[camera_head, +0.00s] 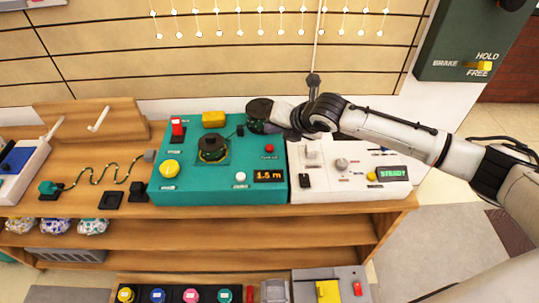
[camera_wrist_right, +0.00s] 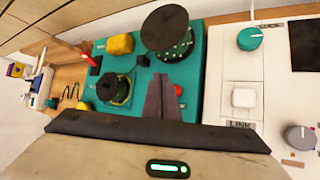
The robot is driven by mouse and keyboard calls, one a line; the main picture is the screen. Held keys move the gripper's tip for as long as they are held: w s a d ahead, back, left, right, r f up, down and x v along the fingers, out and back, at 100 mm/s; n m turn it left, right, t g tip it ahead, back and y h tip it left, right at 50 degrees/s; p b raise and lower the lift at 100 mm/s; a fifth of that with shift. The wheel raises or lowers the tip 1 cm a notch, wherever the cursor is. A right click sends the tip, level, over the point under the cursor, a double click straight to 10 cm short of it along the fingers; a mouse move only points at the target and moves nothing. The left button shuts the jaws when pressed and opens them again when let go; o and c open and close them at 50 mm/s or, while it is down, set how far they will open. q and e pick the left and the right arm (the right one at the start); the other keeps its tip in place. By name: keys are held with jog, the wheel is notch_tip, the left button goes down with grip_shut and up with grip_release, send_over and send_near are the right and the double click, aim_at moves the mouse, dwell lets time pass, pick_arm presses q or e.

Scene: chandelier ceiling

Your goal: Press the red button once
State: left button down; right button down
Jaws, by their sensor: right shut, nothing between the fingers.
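The red button (camera_head: 269,148) is small and round, on the right part of the teal console (camera_head: 215,195), above the "1.5 m" display. In the right wrist view the red button (camera_wrist_right: 179,90) shows just right of the fingers, partly covered. My right gripper (camera_head: 271,127) comes in from the right above the console's back right corner, a little behind the button in the picture. Its dark fingers (camera_wrist_right: 162,82) are together and empty, pointing over the console. I cannot tell whether they touch anything. My left gripper is not in view.
A dark round-topped knob (camera_wrist_right: 170,30) stands close by the fingers. The console also has a red switch (camera_head: 178,128), a yellow block (camera_head: 214,119) and a yellow knob (camera_head: 169,168). A white console (camera_head: 315,190) adjoins it on the right, under my arm.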

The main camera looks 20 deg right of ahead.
aim_at(270, 148)
notch_tip(270, 148, down, 2)
jog(key=shift+b, duration=0.45)
jog(key=shift+f, duration=0.85)
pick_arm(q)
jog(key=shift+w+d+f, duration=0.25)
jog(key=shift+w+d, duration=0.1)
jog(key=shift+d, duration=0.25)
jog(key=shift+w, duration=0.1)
pick_arm(e)
jog(key=shift+f, duration=0.1)
jog(key=shift+f, duration=0.3)
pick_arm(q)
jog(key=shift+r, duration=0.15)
